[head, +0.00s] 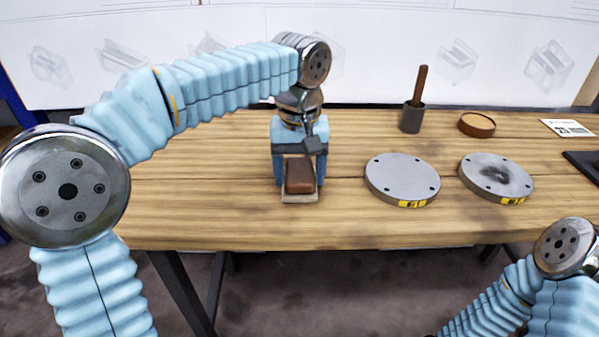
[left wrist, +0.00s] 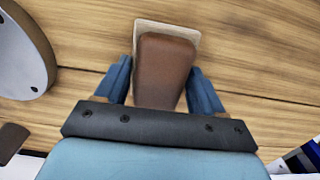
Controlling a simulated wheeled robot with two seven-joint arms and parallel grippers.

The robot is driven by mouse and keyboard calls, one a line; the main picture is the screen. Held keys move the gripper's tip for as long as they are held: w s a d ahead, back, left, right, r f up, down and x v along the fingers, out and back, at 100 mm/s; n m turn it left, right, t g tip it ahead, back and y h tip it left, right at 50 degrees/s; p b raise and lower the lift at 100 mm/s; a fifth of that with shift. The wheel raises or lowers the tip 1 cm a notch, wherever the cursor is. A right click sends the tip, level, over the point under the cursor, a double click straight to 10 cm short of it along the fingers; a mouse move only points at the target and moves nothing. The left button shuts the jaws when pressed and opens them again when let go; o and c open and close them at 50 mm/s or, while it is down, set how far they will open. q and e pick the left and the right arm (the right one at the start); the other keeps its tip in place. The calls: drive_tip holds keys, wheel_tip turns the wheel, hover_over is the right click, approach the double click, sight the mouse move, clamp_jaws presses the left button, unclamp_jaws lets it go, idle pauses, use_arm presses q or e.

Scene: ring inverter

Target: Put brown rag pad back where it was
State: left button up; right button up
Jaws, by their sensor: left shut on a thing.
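The brown rag pad (head: 300,174) is at the front middle of the wooden table in the head view, between the fingers of my left gripper (head: 300,183). In the left wrist view the pad (left wrist: 164,68) sits between the two blue fingers (left wrist: 165,85), over a thin beige plate (left wrist: 188,32) whose edge shows beyond it. I cannot tell whether the pad rests on the plate or is just above it. My left gripper is shut on the pad. My right arm shows at the lower right; its gripper is out of view.
Two grey discs with yellow labels, one clean (head: 402,177) and one with a dark smudge (head: 497,174), lie right of the gripper. A dark cup with a brown stick (head: 412,117) and a round brown container (head: 477,124) stand behind them. The table's left side (head: 200,190) is clear.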

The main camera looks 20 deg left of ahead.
sight(300, 169)
use_arm(q)
drive_tip(key=o, duration=1)
drive_tip(key=shift+f, duration=0.1)
wheel_tip(300, 169, up, 12)
drive_tip(key=p, duration=0.3)
